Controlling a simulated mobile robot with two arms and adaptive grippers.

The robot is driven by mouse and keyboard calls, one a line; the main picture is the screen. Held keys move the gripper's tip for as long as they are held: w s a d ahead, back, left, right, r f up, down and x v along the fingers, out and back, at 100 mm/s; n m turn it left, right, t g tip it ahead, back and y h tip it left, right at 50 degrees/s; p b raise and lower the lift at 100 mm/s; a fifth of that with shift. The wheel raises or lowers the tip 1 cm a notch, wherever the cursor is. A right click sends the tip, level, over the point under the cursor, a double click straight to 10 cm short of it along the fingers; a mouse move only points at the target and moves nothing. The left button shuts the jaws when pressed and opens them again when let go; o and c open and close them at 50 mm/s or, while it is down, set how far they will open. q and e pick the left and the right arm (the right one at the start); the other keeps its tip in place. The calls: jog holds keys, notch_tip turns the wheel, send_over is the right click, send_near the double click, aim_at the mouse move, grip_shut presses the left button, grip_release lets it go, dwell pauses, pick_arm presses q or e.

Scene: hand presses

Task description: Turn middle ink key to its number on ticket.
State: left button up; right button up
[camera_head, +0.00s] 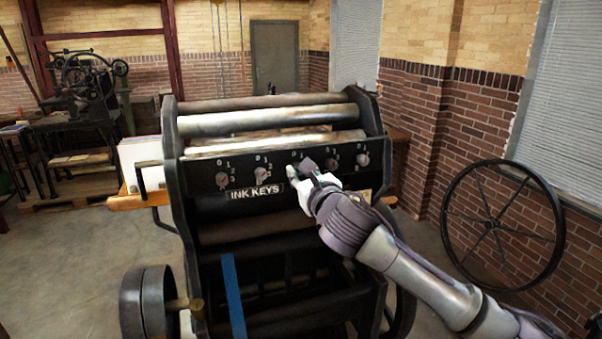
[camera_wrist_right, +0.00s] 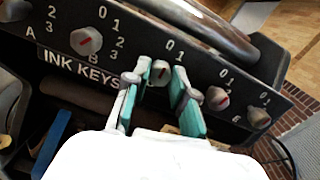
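The middle ink key (camera_wrist_right: 159,72) is a round grey knob with a red mark on a black panel. In the right wrist view it sits between the two green-padded fingers of my right gripper (camera_wrist_right: 160,95). The fingers are spread around it, with a narrow gap seeming to show on each side. Digits 0 and 1 show above it; its other digits are hidden by a finger. In the head view my right gripper (camera_head: 300,181) covers most of this key. A yellowish card (camera_head: 362,195), perhaps the ticket, is partly hidden behind my arm and unreadable. My left gripper is out of view.
Ink keys stand on both sides: two at left (camera_head: 222,180) (camera_head: 261,175) and two at right (camera_head: 333,165) (camera_head: 362,159). Rollers (camera_head: 265,121) lie above. A blue strip (camera_head: 233,295) stands lower left.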

grip_shut()
jog(key=m, duration=1.2)
jog(key=m+p, duration=0.1)
jog(key=m, duration=1.1)
jog(key=shift+f+t+h, duration=0.15)
jog(key=shift+t+h, duration=0.15)
jog(key=shift+h, duration=0.1)
jog(key=shift+m, duration=0.4)
